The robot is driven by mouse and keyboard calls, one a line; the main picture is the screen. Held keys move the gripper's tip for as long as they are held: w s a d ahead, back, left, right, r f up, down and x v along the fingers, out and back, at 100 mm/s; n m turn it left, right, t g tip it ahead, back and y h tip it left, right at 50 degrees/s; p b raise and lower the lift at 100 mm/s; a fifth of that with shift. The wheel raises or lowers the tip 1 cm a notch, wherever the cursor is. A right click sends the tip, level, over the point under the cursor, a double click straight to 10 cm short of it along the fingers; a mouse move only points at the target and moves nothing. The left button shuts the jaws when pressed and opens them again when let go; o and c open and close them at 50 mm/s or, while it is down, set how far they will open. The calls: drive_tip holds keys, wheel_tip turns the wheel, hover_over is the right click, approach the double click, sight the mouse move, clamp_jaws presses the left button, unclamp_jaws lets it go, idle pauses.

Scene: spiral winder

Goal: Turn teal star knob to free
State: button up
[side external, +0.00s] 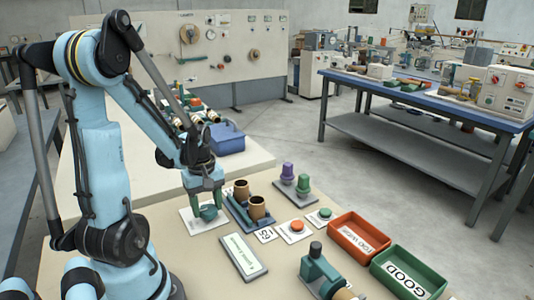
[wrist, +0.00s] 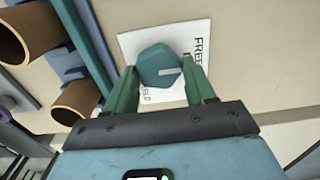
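The teal star knob (wrist: 158,62) sits on a white label plate (wrist: 133,41) in the wrist view. FREE is printed along the plate's right side, and a partly covered word shows near its lower edge. A pale mark on the knob points to the right. The knob also shows in the side view (side external: 208,213), low on its plate. My gripper (wrist: 160,75) is down at the knob, with one green finger on each side of it. The fingers are close to the knob's edges; whether they touch it is unclear. In the side view my gripper (side external: 206,205) points straight down.
A blue-grey rack with brown tubes (side external: 241,190) stands close to the right of the knob. Purple and green spools (side external: 288,172), an orange button (side external: 297,226), a red tray (side external: 338,243) and a green GOOD tray (side external: 380,264) lie farther right. A blue bin (side external: 227,140) stands behind.

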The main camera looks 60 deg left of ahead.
sight(208, 208)
drive_tip(key=shift+o, duration=1.4)
wheel_tip(208, 208, up, 12)
drive_tip(key=w+d+m+t, duration=0.3)
drive_tip(key=w+d+m, duration=0.1)
drive_tip(key=d+m, duration=0.5)
drive_tip(key=w+d+m+t, duration=0.4)
drive_tip(key=d+m, duration=0.5)
drive_tip(key=d, duration=0.2)
drive_tip(key=shift+w+d+f, duration=0.15)
drive_tip(key=shift+w+d, duration=0.1)
drive_tip(key=shift+c, duration=0.5)
